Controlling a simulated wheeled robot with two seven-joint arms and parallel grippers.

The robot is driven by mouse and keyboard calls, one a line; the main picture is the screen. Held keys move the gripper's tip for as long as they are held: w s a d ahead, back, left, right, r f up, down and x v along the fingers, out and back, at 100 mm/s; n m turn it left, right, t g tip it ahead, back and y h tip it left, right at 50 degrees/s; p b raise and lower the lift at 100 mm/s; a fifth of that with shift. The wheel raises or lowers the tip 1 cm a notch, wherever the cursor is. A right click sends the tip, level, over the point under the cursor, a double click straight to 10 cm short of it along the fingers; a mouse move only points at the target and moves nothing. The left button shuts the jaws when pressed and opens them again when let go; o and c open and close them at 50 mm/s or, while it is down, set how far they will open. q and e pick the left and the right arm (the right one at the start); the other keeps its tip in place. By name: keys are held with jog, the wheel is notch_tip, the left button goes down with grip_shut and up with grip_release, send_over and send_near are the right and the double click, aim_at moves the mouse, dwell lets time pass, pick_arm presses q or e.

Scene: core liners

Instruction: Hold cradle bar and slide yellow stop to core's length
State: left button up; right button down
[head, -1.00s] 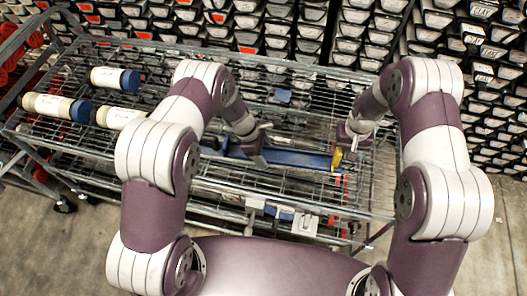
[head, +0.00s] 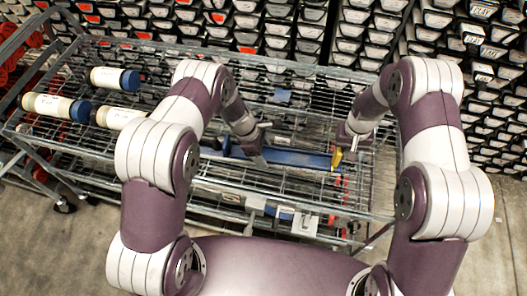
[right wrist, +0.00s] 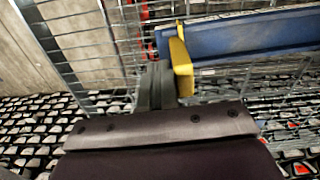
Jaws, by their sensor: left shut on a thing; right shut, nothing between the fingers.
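The blue cradle bar (head: 300,158) lies along the wire rack of the cart. The yellow stop (head: 337,159) is at the bar's right end; in the right wrist view it is an upright yellow piece (right wrist: 181,68) at the end of the blue bar (right wrist: 240,35). My left gripper (head: 254,153) is shut on the cradle bar left of its middle; its fingers are partly hidden. My right gripper (head: 346,147) is shut and empty, beside the outer side of the yellow stop. In the right wrist view its dark fingers (right wrist: 156,88) are close against the stop; contact is not certain.
White core tubes with blue ends, such as one at the back left (head: 115,78) and one at far left (head: 57,107), lie on the cart. The wire cart (head: 150,45) has raised rails. Shelves of core trays (head: 300,40) stand behind. White tags (head: 304,224) hang at the front.

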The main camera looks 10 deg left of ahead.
jog(key=shift+a, duration=0.4)
dwell(0.4)
jog(key=shift+d, duration=0.1)
notch_tip(320, 180, up, 7)
jog(key=d, duration=0.1)
dwell(0.7)
pick_arm(q)
jog(key=o, duration=1.6)
jog(key=shift+o, duration=0.2)
jog(key=shift+r, duration=0.1)
